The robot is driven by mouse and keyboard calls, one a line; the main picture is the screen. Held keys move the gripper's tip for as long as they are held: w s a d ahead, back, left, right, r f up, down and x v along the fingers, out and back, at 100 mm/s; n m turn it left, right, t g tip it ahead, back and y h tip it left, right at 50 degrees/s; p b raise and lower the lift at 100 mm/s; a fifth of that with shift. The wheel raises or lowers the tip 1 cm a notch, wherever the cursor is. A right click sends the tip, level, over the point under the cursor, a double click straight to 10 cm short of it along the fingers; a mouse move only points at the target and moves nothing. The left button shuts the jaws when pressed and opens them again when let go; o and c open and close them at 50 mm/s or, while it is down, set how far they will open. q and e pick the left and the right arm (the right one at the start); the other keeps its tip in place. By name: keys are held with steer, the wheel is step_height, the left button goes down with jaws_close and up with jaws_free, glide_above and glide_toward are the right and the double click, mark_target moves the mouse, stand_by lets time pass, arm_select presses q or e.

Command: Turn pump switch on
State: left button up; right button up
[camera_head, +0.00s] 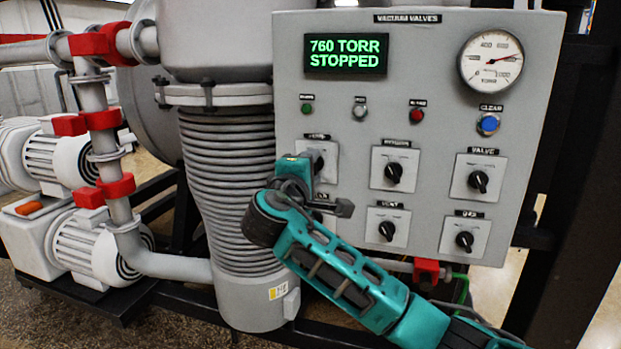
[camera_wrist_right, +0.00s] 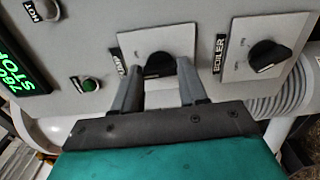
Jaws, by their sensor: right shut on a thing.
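The pump switch is a black rotary knob (camera_wrist_right: 158,65) on a pale square plate at the left of the grey control panel (camera_head: 290,75). In the wrist view it sits between the two grey fingers of my right gripper (camera_wrist_right: 160,75), which is shut on it. In the head view the teal right arm reaches up from the lower right, and my right gripper (camera_head: 316,162) hides most of the switch. The display (camera_head: 346,54) reads "760 TORR STOPPED" in green. My left gripper is not in view.
Several other knobs sit close by, including the boiler knob (camera_wrist_right: 267,55). A green button (camera_head: 306,108), a red button (camera_head: 417,115) and a blue clear button (camera_head: 488,123) are above. A round gauge (camera_head: 490,60) is at upper right. A ribbed grey column (camera_head: 225,170) stands left.

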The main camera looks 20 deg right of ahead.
steer(key=m+b, duration=0.4)
steer(key=m, duration=0.2)
steer(key=shift+f+m, duration=0.1)
steer(key=shift+m, duration=0.3)
stand_by(0.3)
steer(key=o, duration=1.1)
steer(key=shift+c, duration=0.2)
steer(key=v, duration=1.3)
